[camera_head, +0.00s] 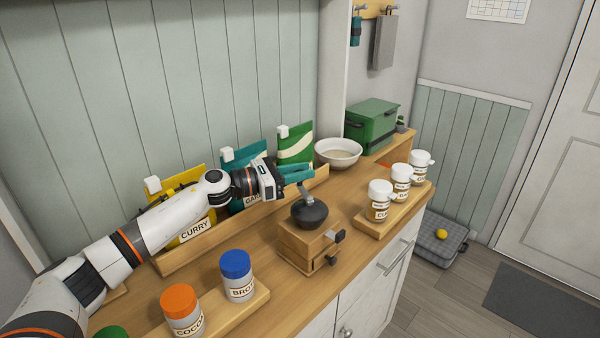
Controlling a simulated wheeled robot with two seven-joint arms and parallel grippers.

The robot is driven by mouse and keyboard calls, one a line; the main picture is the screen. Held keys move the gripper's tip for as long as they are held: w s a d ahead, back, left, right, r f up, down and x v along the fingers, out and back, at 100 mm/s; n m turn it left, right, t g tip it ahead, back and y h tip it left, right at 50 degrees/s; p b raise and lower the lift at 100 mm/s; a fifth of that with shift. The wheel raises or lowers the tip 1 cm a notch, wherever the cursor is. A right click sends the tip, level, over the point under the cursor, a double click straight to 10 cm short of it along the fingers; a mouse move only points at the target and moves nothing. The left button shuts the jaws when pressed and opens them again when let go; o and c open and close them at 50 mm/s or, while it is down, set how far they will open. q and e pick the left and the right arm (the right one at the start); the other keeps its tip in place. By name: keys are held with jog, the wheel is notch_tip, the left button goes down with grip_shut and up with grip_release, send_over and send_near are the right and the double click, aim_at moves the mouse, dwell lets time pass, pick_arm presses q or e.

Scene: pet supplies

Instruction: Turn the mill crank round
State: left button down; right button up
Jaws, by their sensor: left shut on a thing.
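The mill has a square wooden box body (303,247) with a dark round top (310,214), and stands on the wooden counter. Its grey crank (307,191) rises from the dark top towards my left gripper. My left gripper (300,172), with teal fingers, reaches in from the left above the mill and is shut at the upper end of the crank. The fingers hide the crank's grip end. My right gripper is not in view.
Pouches in a wooden rack (235,222) stand behind my left arm. Jars with blue (236,264) and orange (179,301) lids stand at the front left. White-lidded jars (380,190) on a board stand right of the mill. A white bowl (338,149) sits behind.

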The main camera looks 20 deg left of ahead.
pick_arm(q)
jog(key=c, duration=1.1)
grip_release()
jog(key=shift+c, duration=0.2)
jog(key=b+v, duration=0.3)
jog(key=v, duration=0.4)
jog(key=shift+s+a, duration=0.15)
jog(key=shift+s, duration=0.1)
jog(key=shift+r, duration=0.1)
